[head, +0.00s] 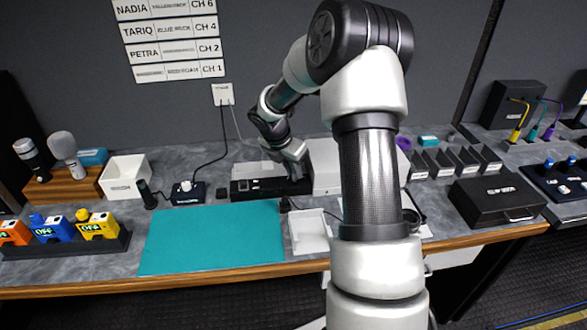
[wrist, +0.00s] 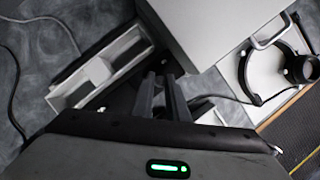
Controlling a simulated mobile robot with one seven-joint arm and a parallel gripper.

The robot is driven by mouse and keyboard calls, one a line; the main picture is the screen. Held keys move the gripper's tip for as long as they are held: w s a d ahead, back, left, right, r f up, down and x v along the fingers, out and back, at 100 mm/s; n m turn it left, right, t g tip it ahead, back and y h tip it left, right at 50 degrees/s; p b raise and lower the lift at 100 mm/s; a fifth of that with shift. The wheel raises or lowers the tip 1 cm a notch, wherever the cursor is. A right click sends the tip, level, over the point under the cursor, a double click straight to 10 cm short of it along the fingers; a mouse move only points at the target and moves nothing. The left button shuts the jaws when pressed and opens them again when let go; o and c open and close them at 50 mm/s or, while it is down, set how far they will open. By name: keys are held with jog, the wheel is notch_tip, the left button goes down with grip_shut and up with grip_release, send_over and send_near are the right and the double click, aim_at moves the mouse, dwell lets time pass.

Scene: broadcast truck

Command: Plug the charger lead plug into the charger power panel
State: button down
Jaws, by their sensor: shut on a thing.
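My gripper (head: 298,176) reaches down over the middle of the bench, between a black unit with a pale top (head: 258,185) and a white box. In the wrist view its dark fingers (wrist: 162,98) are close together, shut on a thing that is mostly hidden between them. A thin dark lead (wrist: 226,98) runs from near the fingertips to the right, so the held thing appears to be the charger lead plug. The charger power panel cannot be clearly identified; a small labelled wall plate (head: 222,94) carries two cables, and the black unit stands beside the fingers.
The white box (head: 326,168) stands close right of my gripper. An open white tray (head: 308,236) is in front. A black cable (head: 222,140) hangs at the left. The teal mat (head: 210,237) is clear.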

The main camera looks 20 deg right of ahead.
jog(key=shift+f+b, duration=0.5)
jog(key=shift+f, duration=0.4)
jog(key=c, duration=1.7)
grip_release()
jog(key=shift+o, duration=0.2)
jog(key=p+v, duration=0.2)
jog(key=v, duration=1.5)
jog(key=shift+r, duration=0.25)
jog(key=shift+r, duration=0.1)
